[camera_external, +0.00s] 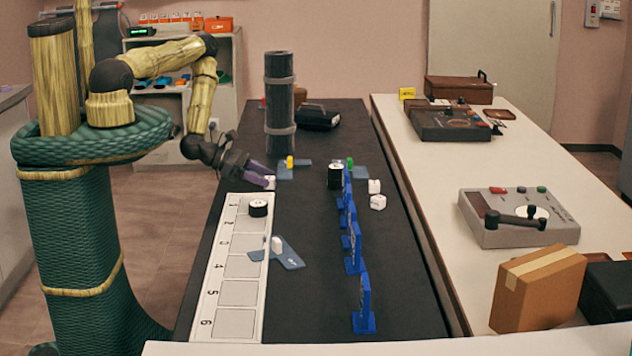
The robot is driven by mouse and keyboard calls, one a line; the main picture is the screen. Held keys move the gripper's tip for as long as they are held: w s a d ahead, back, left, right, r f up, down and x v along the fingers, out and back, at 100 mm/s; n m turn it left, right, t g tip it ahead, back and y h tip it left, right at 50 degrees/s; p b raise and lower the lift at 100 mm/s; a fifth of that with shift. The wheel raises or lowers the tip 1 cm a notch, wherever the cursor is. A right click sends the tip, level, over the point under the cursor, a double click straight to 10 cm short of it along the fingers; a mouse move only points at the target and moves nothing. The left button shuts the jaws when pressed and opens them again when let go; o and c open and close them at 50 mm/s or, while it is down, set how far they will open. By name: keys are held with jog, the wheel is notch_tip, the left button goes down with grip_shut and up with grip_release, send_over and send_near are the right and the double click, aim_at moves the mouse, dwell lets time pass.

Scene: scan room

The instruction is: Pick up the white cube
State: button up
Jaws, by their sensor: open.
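A small white cube (270,184) sits on the black table near the top right corner of the numbered white board. My gripper (266,175), with purple fingers, is low over the table with its fingertips at this cube. The gripper is open. Whether the fingers straddle the cube or touch it, I cannot tell at this size. Two more white cubes, one (374,186) behind the other (378,202), are to the right, past a black cylinder.
The numbered board (240,267) bears a black puck (258,208). A blue card (286,254) with a white piece lies partly on it. Blue upright stands (355,250) line the table's middle. A tall dark column (279,105) and a black cylinder (335,176) stand nearby.

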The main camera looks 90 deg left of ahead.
aim_at(270, 177)
jog(key=shift+x, duration=1.25)
jog(key=c, duration=1)
jog(key=shift+r, duration=0.15)
jog(key=shift+c, duration=0.2)
notch_tip(270, 177, up, 10)
jog(key=shift+f+p, duration=0.1)
jog(key=shift+p, duration=0.3)
